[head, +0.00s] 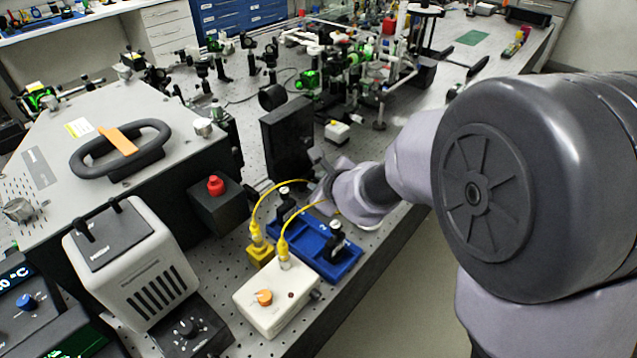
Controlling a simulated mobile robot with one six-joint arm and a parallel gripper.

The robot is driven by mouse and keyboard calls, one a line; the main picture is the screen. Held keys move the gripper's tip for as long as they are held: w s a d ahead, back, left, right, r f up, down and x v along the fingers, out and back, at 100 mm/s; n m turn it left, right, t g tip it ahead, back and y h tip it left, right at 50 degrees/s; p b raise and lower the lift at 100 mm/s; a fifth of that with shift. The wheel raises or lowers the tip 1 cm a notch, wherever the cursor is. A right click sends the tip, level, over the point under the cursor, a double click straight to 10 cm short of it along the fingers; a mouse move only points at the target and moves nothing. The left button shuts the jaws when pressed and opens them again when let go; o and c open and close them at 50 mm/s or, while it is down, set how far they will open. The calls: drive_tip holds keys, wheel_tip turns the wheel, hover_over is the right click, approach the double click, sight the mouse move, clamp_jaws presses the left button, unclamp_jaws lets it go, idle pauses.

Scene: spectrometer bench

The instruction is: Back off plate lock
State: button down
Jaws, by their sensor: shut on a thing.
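My gripper (322,180) is at the right of a black upright panel (287,142), low over the bench and just behind a blue tray (308,243). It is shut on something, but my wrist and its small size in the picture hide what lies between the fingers. I cannot make out a plate lock clearly. Two black mounts with pale tops, a rear one (287,209) and a front one (336,241), stand in the blue tray.
Yellow cables (256,205) loop close to my gripper from a white box (277,300) and a yellow block (261,254). A dark box with a red button (216,186) stands left. A small white box (337,131) and crowded optics lie behind. The bench's right edge is near my arm.

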drive_tip(key=c, duration=1.4)
unclamp_jaws()
drive_tip(key=shift+r, duration=0.1)
